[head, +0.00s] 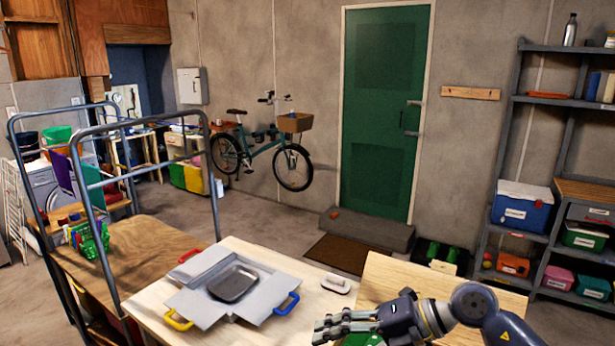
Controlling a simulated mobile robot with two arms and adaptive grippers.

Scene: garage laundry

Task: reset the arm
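My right arm (480,310) comes in from the lower right and bends at a dark joint. My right gripper (328,328) points left over the front edge of the light wooden table. Its dark fingers lie close together in this view, and I cannot tell how far apart they are. I see nothing held in it. My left arm and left gripper are not in view.
The table (140,308) holds a grey open box (208,307) with a dark tray (233,283) and a small white-topped block (336,283). A metal-framed cart (150,250) stands left. Shelves (497,200) stand right. Open floor lies behind, before a green door (385,110).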

